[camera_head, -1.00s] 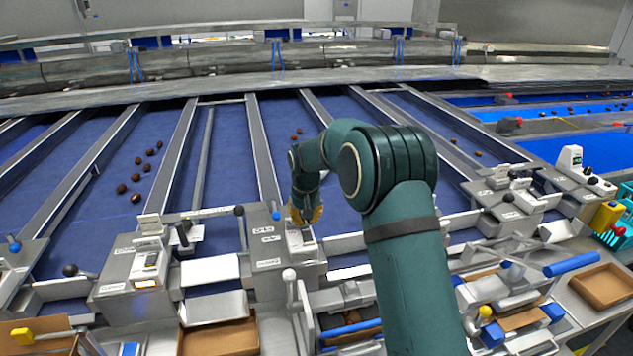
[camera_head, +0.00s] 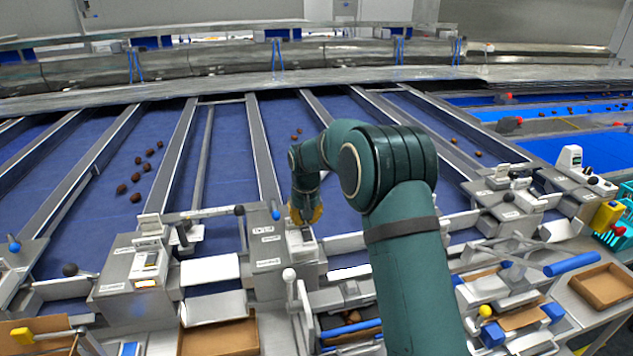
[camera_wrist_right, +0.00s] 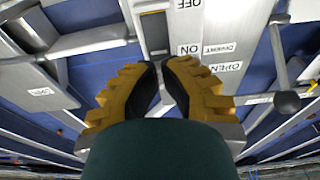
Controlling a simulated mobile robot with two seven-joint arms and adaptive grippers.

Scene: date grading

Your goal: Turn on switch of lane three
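My right gripper (camera_head: 305,214) reaches down from my green arm to the top of a grey control box (camera_head: 268,268) in the middle of the head view. In the right wrist view its yellow fingers with black pads (camera_wrist_right: 161,68) are together, with a thin gap between them. The tips are at the lower end of a switch plate (camera_wrist_right: 141,22) with a dark slot (camera_wrist_right: 154,34). "OFF" is printed by the plate's far end and "ON" by the near end, beside the tips. The fingers hide part of the switch, so I cannot tell its position or contact. My left gripper is out of view.
Another control box (camera_head: 122,279) with a small glowing orange light stands to the left. Ball-ended levers, such as the white-knobbed one (camera_head: 290,275), stand close to the arm. An "OPEN"/"DIVERT" label and a dark lever knob (camera_wrist_right: 287,102) lie right of the fingers. Blue lanes carry dates (camera_head: 136,197).

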